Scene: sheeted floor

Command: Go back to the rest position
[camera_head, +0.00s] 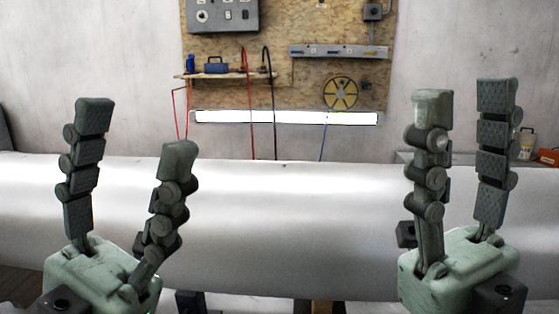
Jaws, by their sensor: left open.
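My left gripper (136,126) is at the lower left of the head view. Its fingers point up and stand wide apart, with nothing between them. My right gripper (474,97) is at the lower right, also pointing up. Its fingers are apart and the gap between them is empty. My arms behind the gripper bases are mostly out of frame.
A wooden board (305,75) on the back wall carries a grey control box (222,14), a small shelf (225,76), hanging cables and a yellow wheel (340,93). A bright light bar (287,118) is below. Small items, including an orange box (549,157), are at the far right. The space between my grippers is clear.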

